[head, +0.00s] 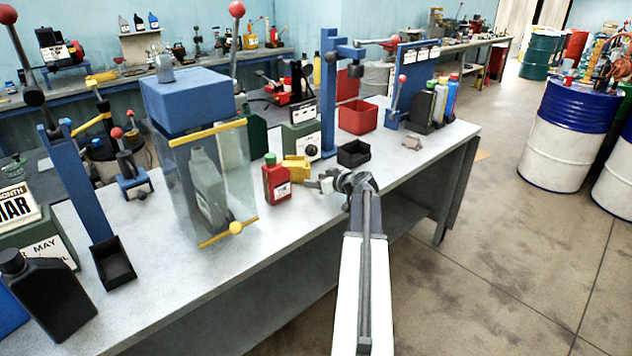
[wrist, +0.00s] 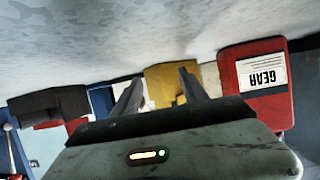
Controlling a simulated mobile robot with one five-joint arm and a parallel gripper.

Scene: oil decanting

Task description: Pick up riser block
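A small yellow block (head: 297,167), which I take to be the riser block, sits on the grey bench just behind and right of a red bottle. In the wrist view, which shows the bench upside down, the yellow block (wrist: 168,75) appears beyond and between my fingers. My gripper (head: 318,184) is low over the bench, to the right of the block. In the wrist view my gripper (wrist: 160,85) is open, with its two fingers spread and nothing clearly held.
The red bottle (head: 276,182) labelled GEAR stands close to the block and shows right of the fingers in the wrist view (wrist: 262,85). A black bin (head: 354,153) stands behind my gripper. A clear-walled blue machine (head: 188,100) is left. Bench is clear toward the front edge.

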